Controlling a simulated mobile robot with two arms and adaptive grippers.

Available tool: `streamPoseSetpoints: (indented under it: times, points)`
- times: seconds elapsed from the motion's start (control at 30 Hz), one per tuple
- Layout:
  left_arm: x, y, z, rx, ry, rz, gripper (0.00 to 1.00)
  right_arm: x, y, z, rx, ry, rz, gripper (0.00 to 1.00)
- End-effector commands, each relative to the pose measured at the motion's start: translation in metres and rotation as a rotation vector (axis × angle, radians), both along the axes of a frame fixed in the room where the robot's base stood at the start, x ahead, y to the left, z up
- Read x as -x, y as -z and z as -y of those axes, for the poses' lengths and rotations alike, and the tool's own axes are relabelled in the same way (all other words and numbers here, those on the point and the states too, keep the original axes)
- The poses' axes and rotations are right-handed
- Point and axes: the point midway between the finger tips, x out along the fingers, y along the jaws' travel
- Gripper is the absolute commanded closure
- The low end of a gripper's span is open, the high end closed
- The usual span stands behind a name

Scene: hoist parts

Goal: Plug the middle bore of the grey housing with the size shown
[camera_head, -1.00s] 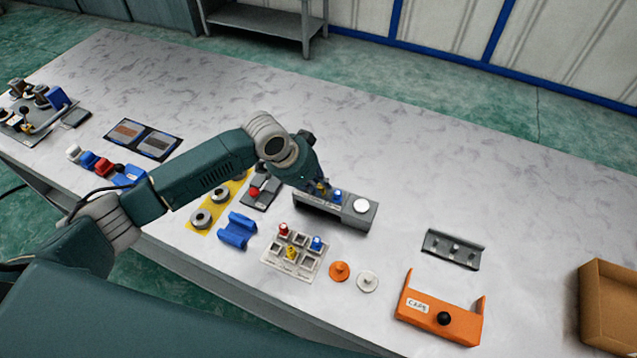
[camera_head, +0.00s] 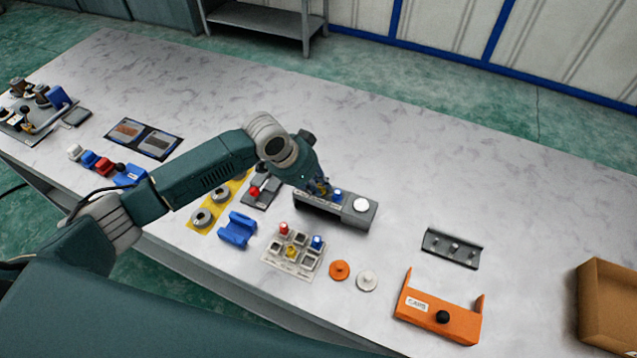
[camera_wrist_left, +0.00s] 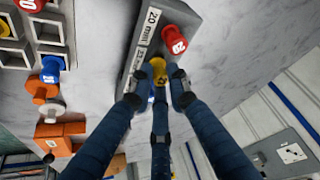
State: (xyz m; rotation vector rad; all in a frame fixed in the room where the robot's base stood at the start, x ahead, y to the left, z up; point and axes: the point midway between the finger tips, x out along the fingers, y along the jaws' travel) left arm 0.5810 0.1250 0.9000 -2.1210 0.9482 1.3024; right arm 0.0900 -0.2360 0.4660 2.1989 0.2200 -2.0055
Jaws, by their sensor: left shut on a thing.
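The wrist view shows the housing's front label (camera_wrist_left: 146,32), which reads 20 mm, and a red plug (camera_wrist_left: 175,40) marked 20 at the upper end. My left gripper (camera_head: 324,189) is at the housing's top, its fingers shut on a yellow plug (camera_wrist_left: 158,70) between the red and blue plugs. I cannot tell whether the yellow plug is seated in the bore. My right gripper is not in view.
A white tray (camera_head: 271,263) holding red, blue and yellow plugs stands in front. Orange (camera_head: 339,270) and white (camera_head: 367,281) knobbed discs lie beside it. A grey bracket (camera_head: 452,249), an orange bracket (camera_head: 436,318) and a cardboard box (camera_head: 608,310) are at right. The table behind the housing is clear.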

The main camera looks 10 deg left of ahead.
Motion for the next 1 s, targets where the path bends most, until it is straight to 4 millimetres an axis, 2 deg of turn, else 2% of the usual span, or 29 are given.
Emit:
streamPoseSetpoints:
  times: [1.0]
  points:
    - [0.0015, 0.0029, 0.0001, -0.001, 0.001, -0.003, 0.97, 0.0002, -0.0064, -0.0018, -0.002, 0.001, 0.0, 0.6]
